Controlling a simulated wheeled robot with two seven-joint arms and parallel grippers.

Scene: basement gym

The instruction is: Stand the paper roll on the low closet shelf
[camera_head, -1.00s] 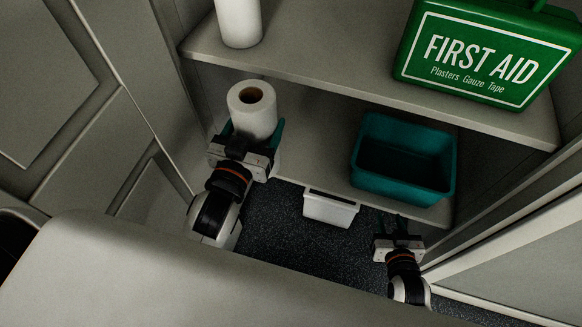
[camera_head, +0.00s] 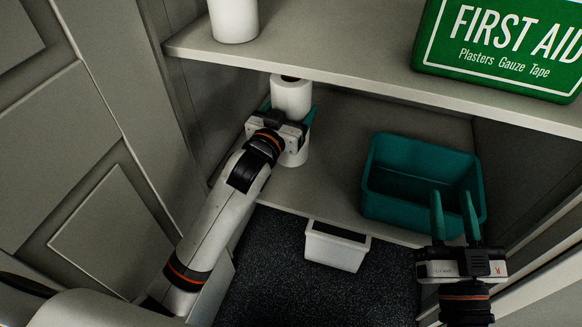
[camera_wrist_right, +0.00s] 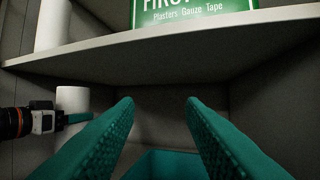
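The white paper roll (camera_head: 291,97) is upright over the left part of the low closet shelf (camera_head: 325,190), under the upper shelf. I cannot tell whether its base touches the low shelf. My left gripper (camera_head: 288,112) is around the roll, one teal finger on each side, and appears shut on it. The roll (camera_wrist_right: 72,99) and part of the left gripper also show at the left of the right wrist view. My right gripper (camera_head: 452,197) is open and empty at the front of the teal bin; its two fingers (camera_wrist_right: 160,110) stand apart in the wrist view.
The teal bin (camera_head: 376,195) stands on the low shelf's right side. The upper shelf (camera_head: 330,70) holds another white roll (camera_head: 233,18) and a green first aid box (camera_head: 500,50). A white container (camera_head: 336,247) is on the dark floor below. The low shelf's middle is clear.

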